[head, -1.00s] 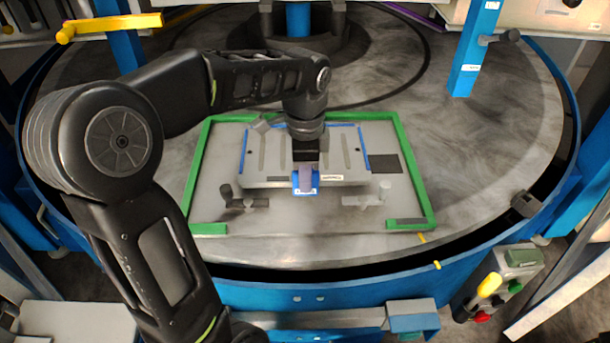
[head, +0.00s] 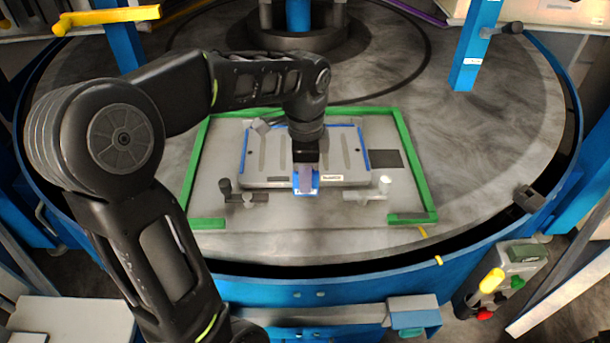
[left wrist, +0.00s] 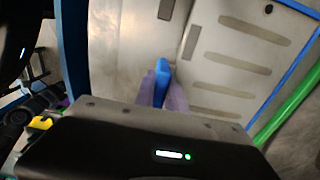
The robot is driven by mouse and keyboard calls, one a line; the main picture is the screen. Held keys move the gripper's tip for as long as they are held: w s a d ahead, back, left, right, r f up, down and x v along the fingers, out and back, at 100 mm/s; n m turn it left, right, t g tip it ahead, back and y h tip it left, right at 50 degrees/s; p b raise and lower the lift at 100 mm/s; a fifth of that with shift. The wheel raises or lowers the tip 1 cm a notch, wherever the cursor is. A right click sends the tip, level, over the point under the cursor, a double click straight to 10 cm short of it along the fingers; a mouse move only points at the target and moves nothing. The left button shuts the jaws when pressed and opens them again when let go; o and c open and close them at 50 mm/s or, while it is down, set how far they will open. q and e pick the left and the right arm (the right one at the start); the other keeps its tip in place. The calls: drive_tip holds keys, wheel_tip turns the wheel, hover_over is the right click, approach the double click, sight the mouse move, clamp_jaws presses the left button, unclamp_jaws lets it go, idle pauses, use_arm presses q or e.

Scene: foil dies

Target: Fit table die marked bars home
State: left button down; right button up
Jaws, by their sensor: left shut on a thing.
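The table die (head: 270,170) is a grey plate with long bar shapes, blue edge lines and a small white label at its front edge. It lies inside the green frame (head: 409,155) on the round turntable. My left gripper (head: 305,182) is shut on the blue grip at the die's front edge. In the left wrist view, its purple fingers (left wrist: 163,95) close on the blue grip (left wrist: 162,72), and the slotted die face (left wrist: 235,60) shows at right. The arm hides part of the die's middle and back. My right gripper is not in view.
A dark clamp (head: 240,197) and a pale clamp (head: 370,192) stand just in front of the die. A dark square (head: 387,159) lies to its right. A blue post (head: 473,55) stands at back right and a button box (head: 508,278) at front right. The turntable's right side is clear.

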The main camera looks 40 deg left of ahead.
use_arm(q)
drive_tip(key=shift+f+b, duration=0.45)
drive_tip(key=shift+f, duration=0.15)
drive_tip(key=c, duration=1.3)
unclamp_jaws()
drive_tip(key=shift+s+f, duration=0.1)
drive_tip(key=shift+r+b, duration=0.3)
drive_tip(key=shift+r, duration=3.7)
drive_tip(key=shift+f, duration=0.1)
